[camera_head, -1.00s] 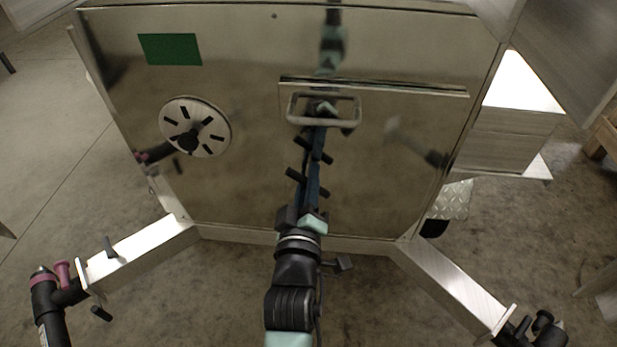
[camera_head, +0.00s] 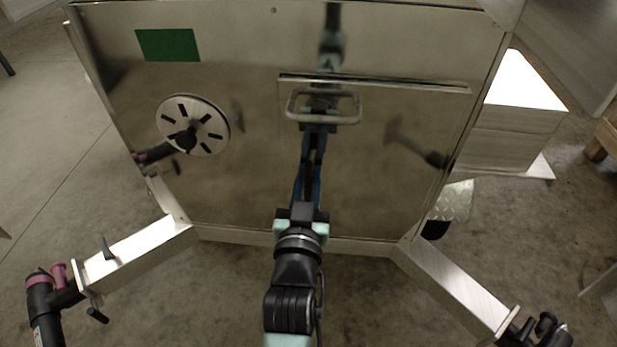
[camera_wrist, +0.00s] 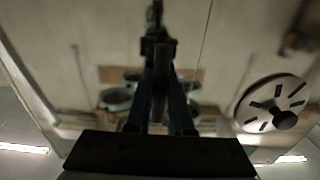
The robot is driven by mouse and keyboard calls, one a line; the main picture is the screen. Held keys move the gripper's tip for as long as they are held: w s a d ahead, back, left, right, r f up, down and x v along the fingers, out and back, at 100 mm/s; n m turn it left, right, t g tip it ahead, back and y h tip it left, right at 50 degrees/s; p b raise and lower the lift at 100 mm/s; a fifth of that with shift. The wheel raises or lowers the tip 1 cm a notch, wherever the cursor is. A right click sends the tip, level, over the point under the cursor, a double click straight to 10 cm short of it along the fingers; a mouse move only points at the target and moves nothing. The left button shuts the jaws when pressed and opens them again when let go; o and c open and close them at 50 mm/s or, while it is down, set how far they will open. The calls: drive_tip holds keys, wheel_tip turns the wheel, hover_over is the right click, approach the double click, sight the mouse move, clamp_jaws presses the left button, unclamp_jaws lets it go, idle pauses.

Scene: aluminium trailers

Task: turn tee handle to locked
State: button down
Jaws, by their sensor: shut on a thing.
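My gripper (camera_head: 317,124) reaches to the metal panel at the grey loop handle (camera_head: 358,108). Its blue-sided fingers are close together and shut on a small dark piece, which I take to be the tee handle. In the wrist view my gripper (camera_wrist: 159,48) points at this dark tee handle (camera_wrist: 154,32), upright in that picture between the fingertips. In the head view the fingers and the loop hide most of it, so its exact angle cannot be told.
A round slotted disc (camera_head: 194,125) with a black knob is on the panel to the left, below a green rectangle (camera_head: 168,45). Metal frame arms (camera_head: 135,257) (camera_head: 455,285) with black fittings spread out left and right. Concrete floor is open at the far left.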

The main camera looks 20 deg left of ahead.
drive_tip(key=m, duration=0.6)
drive_tip(key=shift+m, duration=0.4)
idle(0.3)
drive_tip(key=c, duration=0.8)
unclamp_jaws()
drive_tip(key=p+v, duration=0.2)
drive_tip(key=v, duration=1.1)
